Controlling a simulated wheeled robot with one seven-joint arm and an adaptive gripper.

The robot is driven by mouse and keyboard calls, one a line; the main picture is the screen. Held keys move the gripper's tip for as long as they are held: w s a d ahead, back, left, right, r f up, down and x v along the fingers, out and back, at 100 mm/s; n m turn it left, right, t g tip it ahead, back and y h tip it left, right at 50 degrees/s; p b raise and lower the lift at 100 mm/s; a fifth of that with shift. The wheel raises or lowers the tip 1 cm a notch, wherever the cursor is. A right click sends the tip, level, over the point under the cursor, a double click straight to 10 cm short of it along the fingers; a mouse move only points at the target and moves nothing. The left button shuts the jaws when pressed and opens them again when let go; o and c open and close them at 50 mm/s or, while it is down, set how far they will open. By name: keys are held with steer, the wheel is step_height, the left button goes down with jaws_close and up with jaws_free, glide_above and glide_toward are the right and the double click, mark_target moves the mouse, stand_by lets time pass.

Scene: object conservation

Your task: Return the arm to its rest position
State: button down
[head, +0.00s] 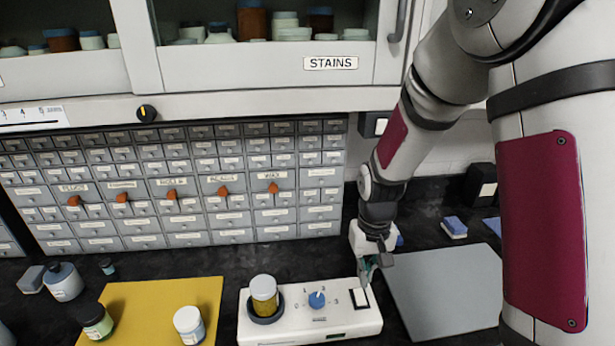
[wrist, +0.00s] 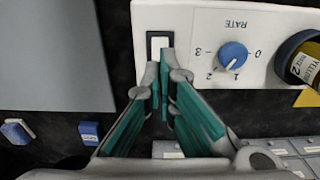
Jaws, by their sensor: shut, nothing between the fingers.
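My gripper (head: 367,277) is at the lower end of my arm, low over the right end of a white device. In the wrist view its teal-padded fingers (wrist: 167,68) are together and empty. Their tips are at the lower edge of the device's black-framed rocker switch (wrist: 159,44); I cannot tell whether they touch it. The white device (head: 253,331) has a blue knob (head: 317,299) marked with numbers. A jar with yellow contents (head: 264,290) sits in the dark round holder at its left end. The wrist view also shows the knob (wrist: 233,55) and part of the jar (wrist: 306,63).
A yellow mat (head: 150,300) with a green jar (head: 96,321) and a white jar (head: 189,325) lies left. A grey mat (head: 445,290) lies clear on the right. A drawer cabinet (head: 230,185) stands behind, under a wall cabinet (head: 250,65). Blue-and-white blocks (head: 454,228) lie back right.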

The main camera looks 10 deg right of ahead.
steer(key=s+r+t, duration=0.2)
steer(key=s+r, duration=0.7)
steer(key=r, duration=0.3)
steer(key=s+r+t, duration=0.3)
steer(key=s+r, duration=0.6)
steer(key=r, duration=0.4)
steer(key=shift+t+b, duration=0.3)
steer(key=shift+b, duration=0.15)
